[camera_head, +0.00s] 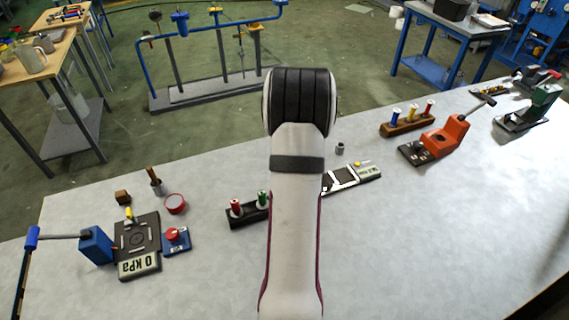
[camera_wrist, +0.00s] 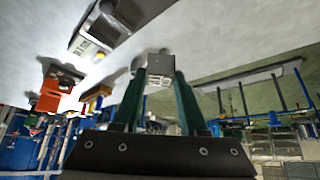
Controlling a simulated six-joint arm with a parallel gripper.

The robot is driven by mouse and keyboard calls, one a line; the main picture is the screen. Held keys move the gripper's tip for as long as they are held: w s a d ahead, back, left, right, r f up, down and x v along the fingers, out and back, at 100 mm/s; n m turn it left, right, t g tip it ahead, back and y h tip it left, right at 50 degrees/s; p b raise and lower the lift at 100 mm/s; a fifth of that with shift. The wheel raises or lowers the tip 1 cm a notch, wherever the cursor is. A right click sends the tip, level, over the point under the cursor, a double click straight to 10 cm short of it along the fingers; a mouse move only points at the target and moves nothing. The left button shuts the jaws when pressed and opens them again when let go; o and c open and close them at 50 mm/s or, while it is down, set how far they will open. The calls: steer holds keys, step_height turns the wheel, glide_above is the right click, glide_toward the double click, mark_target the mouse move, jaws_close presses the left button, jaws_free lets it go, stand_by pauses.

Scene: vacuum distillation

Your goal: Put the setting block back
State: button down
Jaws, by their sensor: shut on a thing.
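A pale grey block, which looks like the setting block (camera_wrist: 160,66), sits between the fingers of my gripper (camera_wrist: 158,78) in the wrist view. The two dark green fingers are shut on it. In the head view my own arm hides the gripper and the held block. A small flat device with a display (camera_head: 368,172) lies on the table just right of my arm; it also shows at the upper left of the wrist view (camera_wrist: 86,46). A small grey cylinder (camera_head: 340,148) stands on the table behind that device.
A black rack with coloured pieces (camera_head: 240,212) stands left of my arm. An orange tool (camera_head: 445,135) and a wooden rack (camera_head: 408,126) are right. The front right table is clear.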

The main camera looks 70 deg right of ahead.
steer(key=w+f, duration=0.1)
steer(key=w, duration=0.2)
steer(key=w+f, duration=0.2)
steer(key=w+d+f, duration=0.1)
steer(key=w+f, duration=0.1)
steer(key=w, duration=0.1)
steer(key=shift+w+f, duration=0.15)
steer(key=shift+w, duration=0.15)
steer(key=shift+w+d+f, duration=0.1)
steer(key=shift+f, duration=1)
steer(key=shift+w+f, duration=0.1)
steer(key=shift+f, duration=0.95)
steer(key=shift+f, duration=0.1)
steer(key=shift+c, duration=2.2)
jaws_free()
